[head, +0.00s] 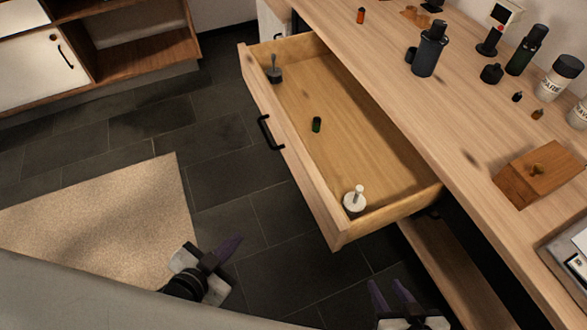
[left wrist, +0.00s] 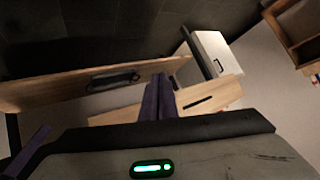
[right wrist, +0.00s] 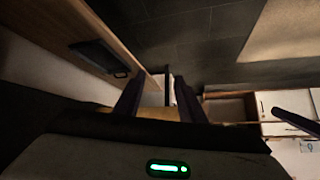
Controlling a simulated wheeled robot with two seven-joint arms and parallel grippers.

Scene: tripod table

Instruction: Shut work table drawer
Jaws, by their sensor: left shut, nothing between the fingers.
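The work table drawer (head: 345,115) is pulled well out of the wooden work table (head: 460,130), its inside in plain view. Its front carries a black bar handle (head: 270,132). A wooden panel with a black handle (left wrist: 115,78) shows in the left wrist view. My left gripper (head: 228,250) is shut and empty, in front of the drawer and apart from it, over the floor. My right gripper (head: 392,292) is open and empty, low beyond the drawer's near corner. Its parted fingers (right wrist: 158,98) show in the right wrist view.
Bottles (head: 429,50) and a wooden box (head: 540,172) stand on the tabletop. Tiled floor (head: 230,180) before the drawer is clear; a beige rug (head: 100,220) lies left.

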